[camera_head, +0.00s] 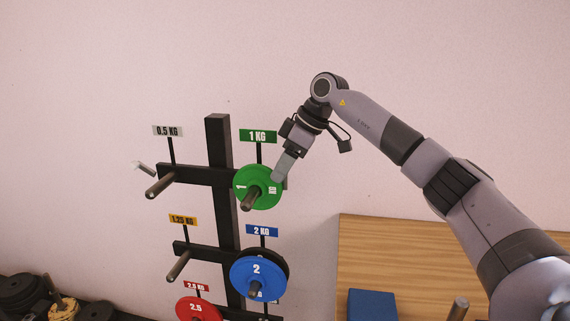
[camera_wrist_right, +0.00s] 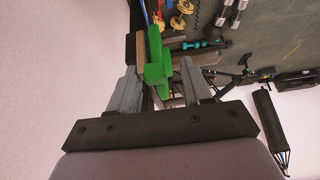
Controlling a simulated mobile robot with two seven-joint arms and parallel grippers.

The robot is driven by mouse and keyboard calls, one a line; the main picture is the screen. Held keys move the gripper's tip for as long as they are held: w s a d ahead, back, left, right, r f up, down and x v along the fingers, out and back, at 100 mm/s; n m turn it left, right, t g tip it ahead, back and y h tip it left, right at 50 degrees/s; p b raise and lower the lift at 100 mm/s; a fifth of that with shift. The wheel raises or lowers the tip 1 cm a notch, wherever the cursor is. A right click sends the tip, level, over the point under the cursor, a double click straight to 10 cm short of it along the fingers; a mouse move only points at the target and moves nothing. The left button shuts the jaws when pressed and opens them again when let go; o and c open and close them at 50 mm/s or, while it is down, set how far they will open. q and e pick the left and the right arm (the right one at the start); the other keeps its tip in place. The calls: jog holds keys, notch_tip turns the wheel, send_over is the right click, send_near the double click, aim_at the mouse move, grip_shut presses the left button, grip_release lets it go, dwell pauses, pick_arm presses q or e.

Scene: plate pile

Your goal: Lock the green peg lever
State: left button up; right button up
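The green 1 kg plate (camera_head: 262,199) sits on the upper right peg (camera_head: 252,197) of the dark rack, under the green "1 KG" sign (camera_head: 258,136). I cannot make out the lever of this peg in the head view. My right gripper (camera_head: 281,174) points down at the plate's upper right edge. In the right wrist view its fingers (camera_wrist_right: 160,85) are apart, with green plate parts (camera_wrist_right: 156,68) seen between and beyond them. A gap shows beside the right-hand finger. Whether the left-hand finger touches anything is unclear. My left gripper is out of view.
A blue plate (camera_head: 258,271) hangs on the peg below, a red plate (camera_head: 197,309) lower left. The 0.5 kg peg (camera_head: 160,185) is bare, with a pale lever (camera_head: 142,168). A wooden surface (camera_head: 450,250) stands right. Weights (camera_head: 20,293) lie on the floor.

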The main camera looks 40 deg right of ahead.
jog(key=shift+s+d+r, duration=0.1)
jog(key=shift+d+r, duration=0.25)
jog(key=shift+r, duration=0.15)
jog(key=v, duration=0.6)
jog(key=shift+s+a, duration=0.15)
